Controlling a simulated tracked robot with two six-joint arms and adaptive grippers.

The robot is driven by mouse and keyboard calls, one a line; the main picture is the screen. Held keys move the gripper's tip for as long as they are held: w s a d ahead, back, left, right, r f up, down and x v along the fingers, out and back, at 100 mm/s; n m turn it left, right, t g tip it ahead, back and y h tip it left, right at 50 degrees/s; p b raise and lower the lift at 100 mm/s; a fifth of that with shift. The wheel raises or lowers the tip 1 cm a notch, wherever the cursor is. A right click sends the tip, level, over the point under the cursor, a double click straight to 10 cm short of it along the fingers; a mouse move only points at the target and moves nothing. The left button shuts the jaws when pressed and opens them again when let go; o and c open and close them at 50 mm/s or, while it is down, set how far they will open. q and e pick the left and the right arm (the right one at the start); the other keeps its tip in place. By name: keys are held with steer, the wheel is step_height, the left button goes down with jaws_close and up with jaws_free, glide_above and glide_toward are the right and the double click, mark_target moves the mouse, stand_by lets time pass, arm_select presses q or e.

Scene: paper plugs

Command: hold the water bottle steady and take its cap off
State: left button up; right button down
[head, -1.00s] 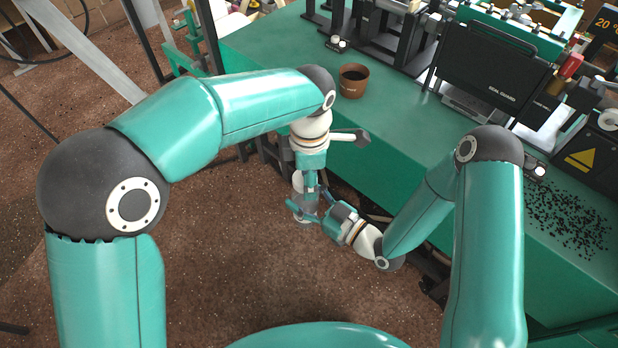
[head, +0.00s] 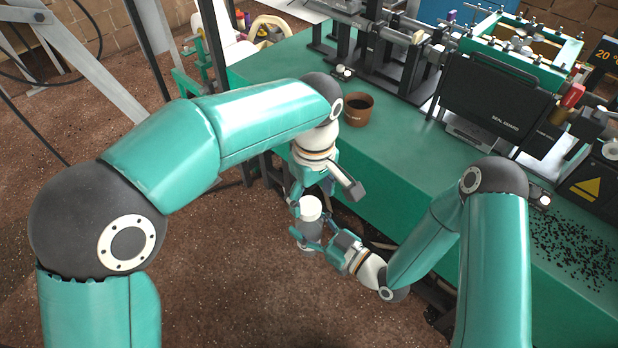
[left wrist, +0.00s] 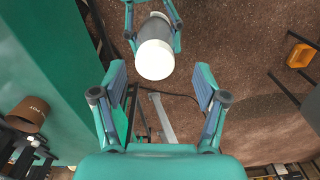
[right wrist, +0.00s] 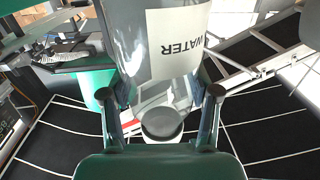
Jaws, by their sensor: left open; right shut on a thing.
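The water bottle (head: 311,228) is a grey, roughly upright cylinder held off the bench, above the brown floor. Its white cap (head: 310,207) is on top; it also shows in the left wrist view (left wrist: 155,59). My right gripper (head: 315,236) is shut around the bottle's body. In the right wrist view the bottle (right wrist: 130,45) stands between the fingers with its "WATER" label (right wrist: 178,42) facing the camera. My left gripper (head: 311,192) is open and empty, close by the cap; in its own wrist view the cap lies beyond the fingertips, apart from them.
A green bench (head: 400,170) runs along the right, with a brown pot (head: 358,109) near its edge. Black machinery (head: 493,90) and scattered dark bits (head: 575,245) are on it. The floor to the left and front is open.

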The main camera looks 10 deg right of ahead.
mark_target(309, 205)
arm_select(q)
steer(key=m, duration=0.6)
steer(key=shift+r+m, duration=0.3)
steer(key=shift+m, duration=0.1)
steer(key=m, duration=0.4)
steer(key=shift+w+a+r, duration=0.1)
steer(key=shift+w+r, duration=0.05)
steer(key=shift+r, duration=0.05)
steer(key=m, duration=0.6)
steer(key=shift+w+r, duration=0.15)
steer(key=shift+r, duration=0.25)
steer(key=m, duration=0.4)
steer(key=shift+w+a+r, duration=0.1)
steer(key=shift+w+r, duration=0.2)
steer(key=shift+r, duration=0.1)
steer(key=shift+w, duration=0.15)
step_height(309, 205, down, 8)
steer(key=shift+r, duration=0.15)
steer(key=c, duration=1.3)
